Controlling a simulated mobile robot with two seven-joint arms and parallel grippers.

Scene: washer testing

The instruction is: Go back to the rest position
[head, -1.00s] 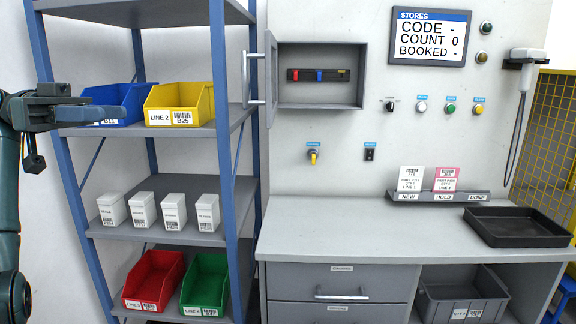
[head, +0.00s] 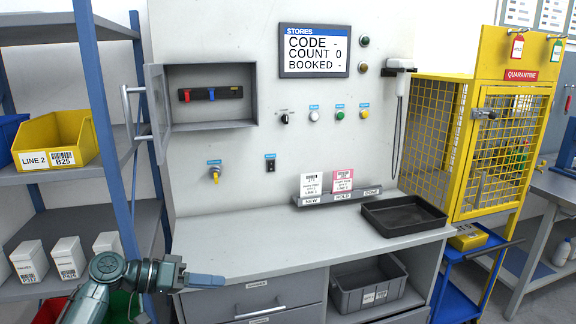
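My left gripper (head: 205,280) is at the lower left in the head view, its arm coming up from the bottom edge. It points right, in front of the left end of the grey workbench (head: 300,250) and its drawers. No object shows in it. I see it side-on with the fingers overlapping, so I cannot tell whether it is open or shut. My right gripper is not in view.
A blue-post shelf (head: 105,160) with a yellow bin (head: 55,143) and white boxes stands at left. A wall cabinet (head: 210,115) has its door open. A black tray (head: 403,215) lies on the bench, otherwise mostly clear. A yellow quarantine cage (head: 500,150) stands at right.

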